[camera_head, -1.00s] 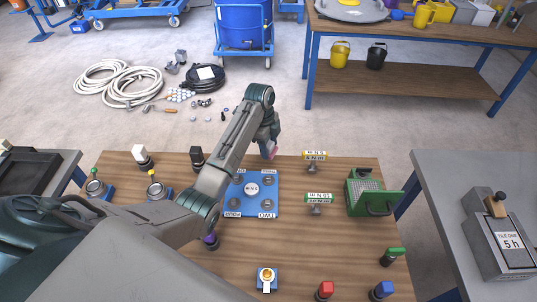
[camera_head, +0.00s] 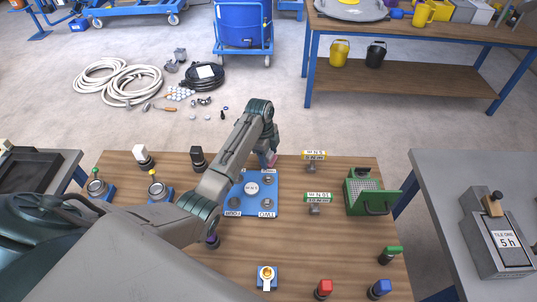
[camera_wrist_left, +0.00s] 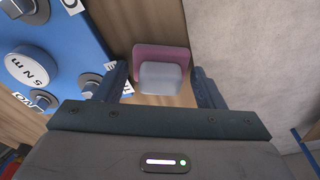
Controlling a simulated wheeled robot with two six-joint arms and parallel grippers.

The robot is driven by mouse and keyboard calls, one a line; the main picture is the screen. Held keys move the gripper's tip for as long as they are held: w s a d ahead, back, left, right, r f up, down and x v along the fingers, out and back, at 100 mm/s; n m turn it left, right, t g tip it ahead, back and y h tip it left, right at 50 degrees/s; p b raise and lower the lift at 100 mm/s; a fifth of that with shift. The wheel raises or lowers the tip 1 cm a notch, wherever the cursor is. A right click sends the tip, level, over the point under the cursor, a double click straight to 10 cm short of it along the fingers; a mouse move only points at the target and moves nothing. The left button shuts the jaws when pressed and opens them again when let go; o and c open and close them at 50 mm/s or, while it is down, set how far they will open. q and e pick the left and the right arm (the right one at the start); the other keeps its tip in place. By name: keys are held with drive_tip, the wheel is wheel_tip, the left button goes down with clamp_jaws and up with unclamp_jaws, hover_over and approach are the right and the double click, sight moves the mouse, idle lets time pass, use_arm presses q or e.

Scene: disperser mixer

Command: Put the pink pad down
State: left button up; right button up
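The pink pad (camera_wrist_left: 161,55) has a pale grey block-shaped grip on it. In the left wrist view it shows between and just beyond the fingertips of my left gripper (camera_wrist_left: 160,68), over wood close to the table's edge. A gap shows on each side of the grip, so the fingers are open. In the head view a little of the pink pad (camera_head: 272,160) shows below my left gripper (camera_head: 268,150), by the table's back edge. Whether the pad rests fully on the wood is hard to tell. My right gripper is not in view.
A blue plate (camera_head: 252,209) with several knobs lies next to the pad. Two labelled stands, yellow (camera_head: 314,155) and green (camera_head: 318,197), and a green box (camera_head: 365,192) are to the right. Bare wood (camera_head: 330,245) lies in front of them.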

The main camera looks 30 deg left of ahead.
use_arm(q)
drive_tip(key=shift+r, duration=0.1)
drive_tip(key=shift+r, duration=0.3)
wheel_tip(320, 180, up, 12)
drive_tip(key=a, duration=0.1)
drive_tip(key=shift+a+f+b, duration=0.25)
drive_tip(key=shift+a+b, duration=0.15)
drive_tip(key=shift+b, duration=0.05)
drive_tip(key=shift+f, duration=0.1)
